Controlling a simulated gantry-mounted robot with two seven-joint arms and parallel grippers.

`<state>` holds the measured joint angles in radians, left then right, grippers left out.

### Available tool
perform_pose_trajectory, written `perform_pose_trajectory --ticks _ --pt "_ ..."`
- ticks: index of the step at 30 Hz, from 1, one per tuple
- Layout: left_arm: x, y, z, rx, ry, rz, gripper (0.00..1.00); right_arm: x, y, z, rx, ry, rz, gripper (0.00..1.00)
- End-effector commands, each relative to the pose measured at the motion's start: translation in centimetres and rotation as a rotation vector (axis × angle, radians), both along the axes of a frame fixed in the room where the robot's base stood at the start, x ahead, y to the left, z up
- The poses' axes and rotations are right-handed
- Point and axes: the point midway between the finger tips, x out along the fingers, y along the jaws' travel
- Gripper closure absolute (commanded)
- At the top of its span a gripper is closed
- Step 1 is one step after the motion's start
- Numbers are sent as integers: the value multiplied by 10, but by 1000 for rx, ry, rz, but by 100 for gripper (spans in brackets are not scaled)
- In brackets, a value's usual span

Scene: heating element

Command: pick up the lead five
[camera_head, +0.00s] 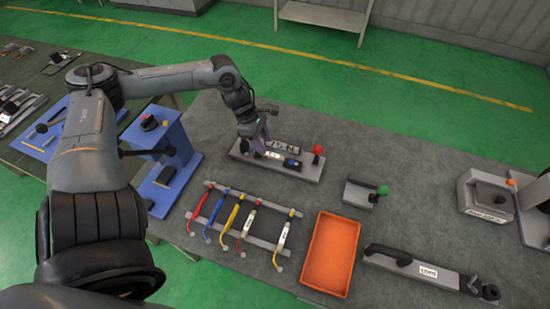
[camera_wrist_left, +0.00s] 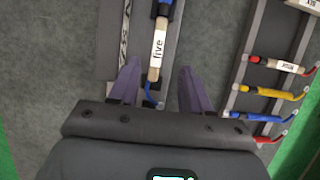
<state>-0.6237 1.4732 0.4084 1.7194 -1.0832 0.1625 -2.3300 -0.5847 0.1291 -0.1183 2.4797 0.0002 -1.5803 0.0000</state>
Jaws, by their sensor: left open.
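The lead labelled "five" (camera_wrist_left: 158,45) shows in the left wrist view, with a white label, a tan part, a blue upper end and a blue wire at its lower end. It lies along a grey fixture (camera_wrist_left: 178,20). In the head view that fixture (camera_head: 300,175) sits on the table, and the lead (camera_head: 273,155) is partly behind my gripper. My left gripper (camera_head: 261,142) is open above the fixture's left part. In the left wrist view its two purple fingers (camera_wrist_left: 157,88) stand on either side of the lead's lower end. Contact cannot be told. My right gripper is not in view.
A rack (camera_head: 245,215) with several coloured leads lies in front of the fixture. An orange tray (camera_head: 355,248) stands to its right. A red knob (camera_head: 318,150) rises at the fixture's right end.

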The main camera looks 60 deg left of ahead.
Motion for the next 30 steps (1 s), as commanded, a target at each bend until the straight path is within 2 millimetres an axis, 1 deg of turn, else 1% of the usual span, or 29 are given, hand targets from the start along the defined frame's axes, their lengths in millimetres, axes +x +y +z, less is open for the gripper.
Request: perform_pose_trajectory --ticks 4,6,10,15,19,26,29,30 --pt "2 -2 -11 2 4 -1 52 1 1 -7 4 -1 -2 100" --pt "4 -3 -20 3 5 -3 52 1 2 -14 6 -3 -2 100" --pt "9 -6 -33 2 5 -3 52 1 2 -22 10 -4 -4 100" --pt "13 -10 -46 2 3 0 52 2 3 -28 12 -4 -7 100" --pt "15 -12 -49 1 1 1 52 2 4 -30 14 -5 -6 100" --pt "15 -12 -48 -1 1 2 52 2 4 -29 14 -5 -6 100" --pt "15 -12 -48 -1 1 2 66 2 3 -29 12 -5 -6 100" --pt "15 -12 -48 0 0 1 72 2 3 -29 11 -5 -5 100"
